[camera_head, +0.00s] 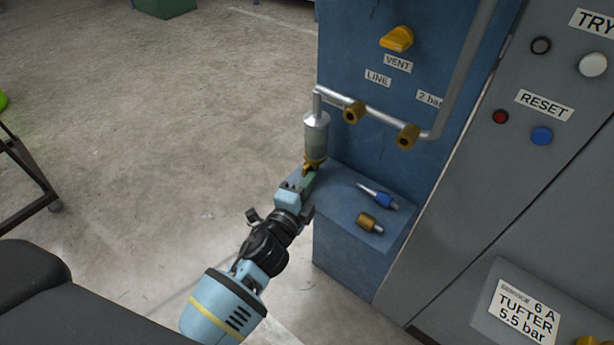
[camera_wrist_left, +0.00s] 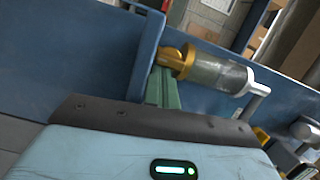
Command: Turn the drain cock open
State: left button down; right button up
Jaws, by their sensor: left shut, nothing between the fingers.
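The brass-yellow drain cock (camera_head: 315,163) sits at the bottom of a clear cylindrical filter bowl (camera_head: 316,138) with a silver top, hung from the grey pipe. In the left wrist view the drain cock (camera_wrist_left: 176,58) lies just beyond my fingertips, with the bowl (camera_wrist_left: 217,71) to its right. My left gripper (camera_head: 309,177) is shut and empty, its green fingers right at the cock's underside. In the left wrist view the fingers (camera_wrist_left: 161,86) reach up to the cock; I cannot tell whether they touch it. My right gripper is not in view.
A blue ledge (camera_head: 337,215) below the bowl carries a blue-collared fitting (camera_head: 378,197) and a brass fitting (camera_head: 369,223). The blue panel has a yellow vent knob (camera_head: 397,39). A grey button panel (camera_head: 540,170) stands at right. The floor at left is mostly clear.

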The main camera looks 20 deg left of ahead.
pick_arm(q)
jog(key=shift+w+a+f+m, duration=0.1)
jog(key=shift+a+m, duration=0.2)
jog(key=shift+a, duration=0.05)
jog(key=shift+b, duration=0.4)
jog(key=shift+s, duration=0.4)
jog(key=s, duration=0.7)
jog(key=shift+s+a, duration=0.1)
